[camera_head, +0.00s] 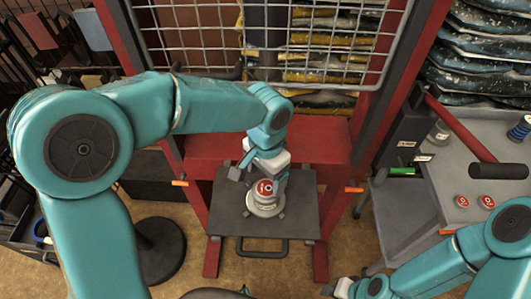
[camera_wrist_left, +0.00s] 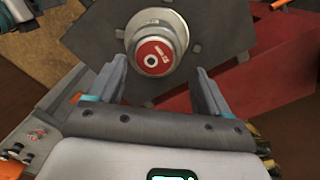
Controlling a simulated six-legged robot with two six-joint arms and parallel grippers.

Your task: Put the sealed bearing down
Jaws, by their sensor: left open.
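The sealed bearing (camera_head: 265,199), a silver ring with a red face, appears to rest on the dark grey plate (camera_head: 228,218) of the red lift frame. The left wrist view shows the bearing (camera_wrist_left: 157,54) face-on against the plate (camera_wrist_left: 95,38). My left gripper (camera_head: 260,178) is open just above it and partly covers it in the head view. Its two fingers (camera_wrist_left: 160,68) stand apart on either side of the bearing's near edge; I cannot tell whether either touches it. My right gripper (camera_head: 345,289) shows partly at the bottom edge, and its jaws are unclear.
A wire mesh guard (camera_head: 275,38) rises behind the plate, with stacked bags beyond. A grey bench (camera_head: 440,180) at right holds two small red-faced parts (camera_head: 474,201) and a red-handled tool (camera_head: 465,140). A black round base (camera_head: 160,250) stands left of the plate.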

